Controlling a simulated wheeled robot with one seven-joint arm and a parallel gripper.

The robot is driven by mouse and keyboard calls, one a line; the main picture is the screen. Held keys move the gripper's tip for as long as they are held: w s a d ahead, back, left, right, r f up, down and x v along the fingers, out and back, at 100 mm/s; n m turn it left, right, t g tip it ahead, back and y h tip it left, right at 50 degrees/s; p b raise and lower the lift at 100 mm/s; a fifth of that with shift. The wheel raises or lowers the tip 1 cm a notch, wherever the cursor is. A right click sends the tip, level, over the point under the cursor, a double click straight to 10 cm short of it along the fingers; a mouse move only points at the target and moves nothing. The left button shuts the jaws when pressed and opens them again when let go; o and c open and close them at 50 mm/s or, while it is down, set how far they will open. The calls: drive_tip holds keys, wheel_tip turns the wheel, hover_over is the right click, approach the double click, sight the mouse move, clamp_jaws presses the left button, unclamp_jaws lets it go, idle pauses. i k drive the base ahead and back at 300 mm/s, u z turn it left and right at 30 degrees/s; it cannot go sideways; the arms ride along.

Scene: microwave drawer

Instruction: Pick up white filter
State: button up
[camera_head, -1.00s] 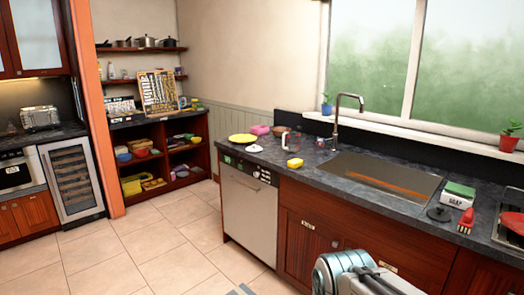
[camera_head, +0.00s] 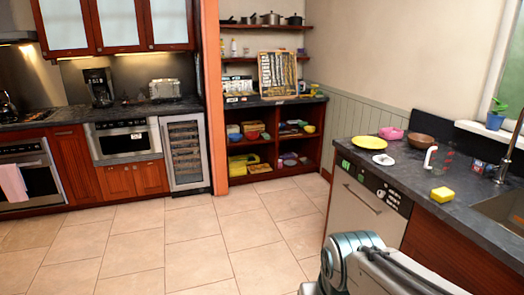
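I cannot make out for sure which thing is the white filter. A small flat white item (camera_head: 383,159) lies on the dark counter by the sink, just in front of a yellow plate (camera_head: 369,142); it is too small to tell what it is. A black coffee maker (camera_head: 98,87) stands on the far left counter. My arm shows at the bottom centre, but my gripper is out of view.
The microwave drawer (camera_head: 125,139) and wine cooler (camera_head: 184,153) are along the back wall. A pink bowl, brown bowl (camera_head: 421,142), glass jug and yellow sponge (camera_head: 442,194) share the sink counter. The tiled floor (camera_head: 170,240) is clear.

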sight(383, 159)
drive_tip(key=u, duration=0.1)
drive_tip(key=i, duration=1.6)
drive_tip(key=z, duration=0.9)
drive_tip(key=i, duration=1.3)
drive_tip(key=z, duration=1.25)
drive_tip(key=i, duration=0.25)
drive_tip(key=u, duration=0.1)
